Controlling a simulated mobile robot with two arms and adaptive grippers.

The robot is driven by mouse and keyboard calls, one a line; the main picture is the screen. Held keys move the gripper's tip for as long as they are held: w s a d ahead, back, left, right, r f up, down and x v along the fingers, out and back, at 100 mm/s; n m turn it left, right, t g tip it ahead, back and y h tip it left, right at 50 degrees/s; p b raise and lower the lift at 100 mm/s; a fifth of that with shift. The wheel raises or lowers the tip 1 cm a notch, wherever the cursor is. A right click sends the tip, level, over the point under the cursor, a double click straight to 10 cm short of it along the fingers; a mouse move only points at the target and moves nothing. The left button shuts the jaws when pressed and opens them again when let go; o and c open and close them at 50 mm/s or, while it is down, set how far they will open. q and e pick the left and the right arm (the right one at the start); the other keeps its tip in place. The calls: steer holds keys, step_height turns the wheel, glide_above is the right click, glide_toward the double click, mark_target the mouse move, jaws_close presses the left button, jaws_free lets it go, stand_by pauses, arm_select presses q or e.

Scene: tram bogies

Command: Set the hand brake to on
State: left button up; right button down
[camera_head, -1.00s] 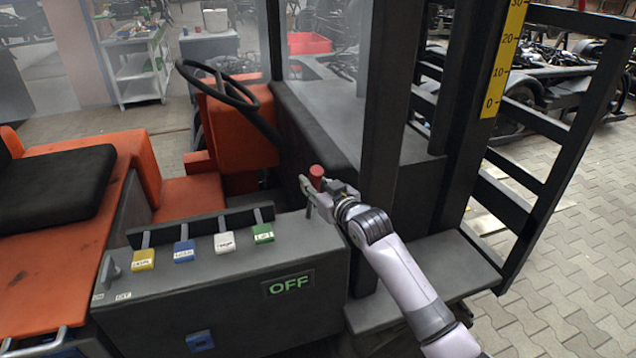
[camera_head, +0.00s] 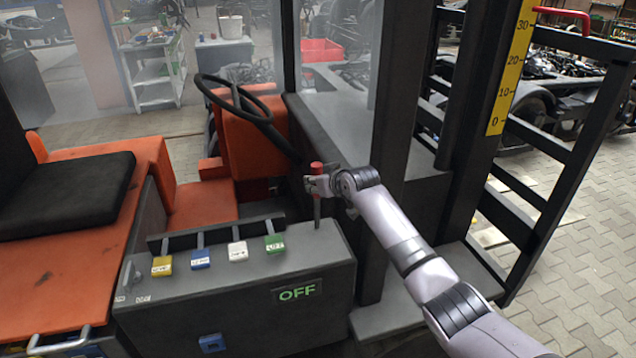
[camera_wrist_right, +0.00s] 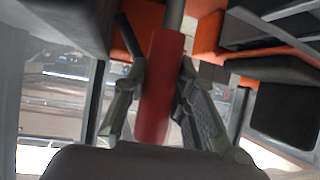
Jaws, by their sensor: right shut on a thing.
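The hand brake lever (camera_head: 317,208) stands nearly upright at the right end of the grey control console (camera_head: 230,300). Its red grip (camera_head: 316,168) is at the top. My right gripper (camera_head: 314,184) is shut on the lever at its red grip. In the right wrist view the red grip (camera_wrist_right: 160,85) sits between the two fingers. A green OFF sign (camera_head: 297,291) shows on the console front below the lever. My left gripper is not in view.
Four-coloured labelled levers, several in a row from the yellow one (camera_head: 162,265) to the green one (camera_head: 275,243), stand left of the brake. The steering wheel (camera_head: 234,100) is behind. A dark mast post (camera_head: 385,150) rises close to my right arm.

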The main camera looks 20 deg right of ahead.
steer(key=shift+r, duration=0.1)
steer(key=c, duration=1.8)
jaws_free()
steer(key=o, duration=0.5)
steer(key=shift+w, duration=0.25)
steer(key=shift+s, duration=0.1)
steer(key=shift+s, duration=0.1)
steer(key=v, duration=1.1)
steer(key=shift+s+d+r, duration=0.15)
steer(key=shift+s, duration=0.2)
